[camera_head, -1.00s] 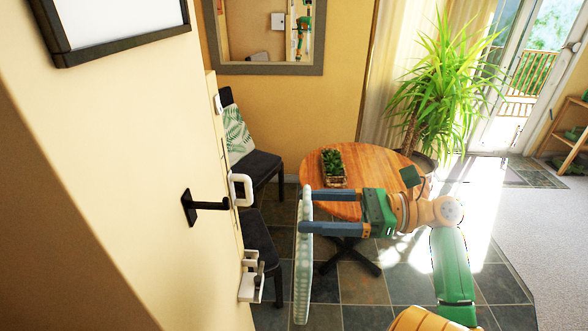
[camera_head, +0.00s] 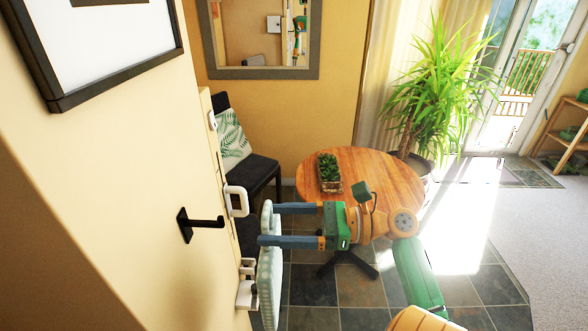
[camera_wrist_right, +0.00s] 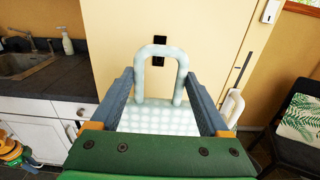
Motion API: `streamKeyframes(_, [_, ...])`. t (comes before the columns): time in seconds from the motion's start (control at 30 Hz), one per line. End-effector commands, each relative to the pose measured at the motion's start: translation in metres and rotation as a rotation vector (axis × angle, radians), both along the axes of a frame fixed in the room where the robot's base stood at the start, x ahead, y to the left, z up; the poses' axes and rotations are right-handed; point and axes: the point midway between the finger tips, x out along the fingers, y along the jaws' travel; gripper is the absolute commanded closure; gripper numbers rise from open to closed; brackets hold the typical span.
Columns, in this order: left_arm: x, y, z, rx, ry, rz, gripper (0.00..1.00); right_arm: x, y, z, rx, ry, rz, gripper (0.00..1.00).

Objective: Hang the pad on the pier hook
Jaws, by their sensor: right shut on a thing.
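The pad (camera_head: 268,285) is pale green-white, seen nearly edge-on, and hangs upright from my right gripper (camera_head: 265,224). In the right wrist view its quilted body (camera_wrist_right: 155,120) lies below a rounded loop (camera_wrist_right: 161,52). The right gripper's blue fingers are shut on the pad, one on each side of the loop in the wrist view (camera_wrist_right: 157,85). The black pier hook (camera_head: 203,223) sticks out from the cream wall, left of the pad and apart from it. In the wrist view the hook (camera_wrist_right: 158,62) shows through the loop. My left gripper is not in view.
A white handle-like fitting (camera_head: 237,201) and a white holder (camera_head: 247,288) are on the pier's edge close to the pad. A round wooden table (camera_head: 385,180) with a planter (camera_head: 329,174) stands behind my right arm. A black chair (camera_head: 262,172) is beyond the pier.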

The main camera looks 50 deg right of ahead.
Motion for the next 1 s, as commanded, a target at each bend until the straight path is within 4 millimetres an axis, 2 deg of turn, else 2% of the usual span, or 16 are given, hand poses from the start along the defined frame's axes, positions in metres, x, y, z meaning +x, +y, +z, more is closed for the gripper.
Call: streamKeyframes(1.0, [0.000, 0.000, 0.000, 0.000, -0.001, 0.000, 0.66, 0.072, 0.061, 0.000, 0.000, 0.000, 0.000, 0.96])
